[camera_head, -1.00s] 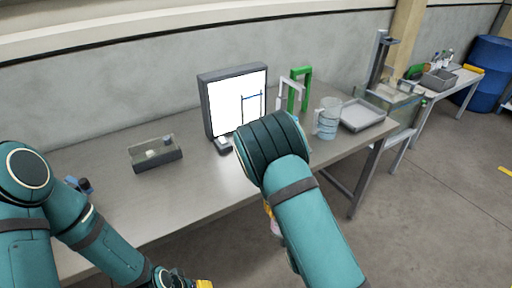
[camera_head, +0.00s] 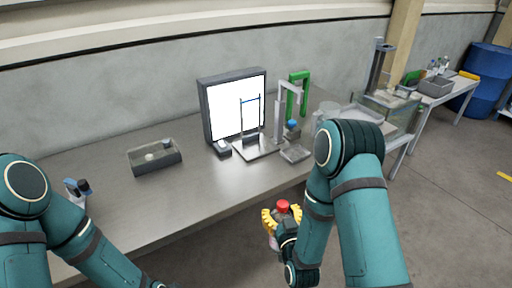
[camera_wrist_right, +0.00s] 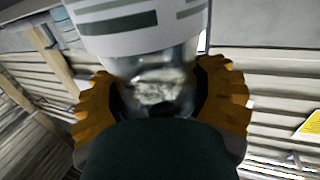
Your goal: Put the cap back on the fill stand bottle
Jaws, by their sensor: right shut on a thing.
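My right gripper (camera_head: 282,220) has yellow fingers and is shut on a bottle with a red top (camera_head: 283,205), held in the air in front of the table edge. In the right wrist view, the gripper (camera_wrist_right: 160,100) grips the clear part of this bottle (camera_wrist_right: 140,30), which has a white label with green stripes. A small blue-topped item (camera_head: 292,125) stands by the grey and green upright frames on the table. I cannot tell whether it is the fill stand bottle or its cap. My left gripper is out of view, below the bottom edge.
A bright lit panel (camera_head: 236,105) stands at the back of the table (camera_head: 200,195). A clear open box (camera_head: 155,157) sits to its left. Small dark-topped items (camera_head: 77,190) lie at the far left. A clear jug (camera_head: 326,114) is partly behind my right arm. The table's front middle is clear.

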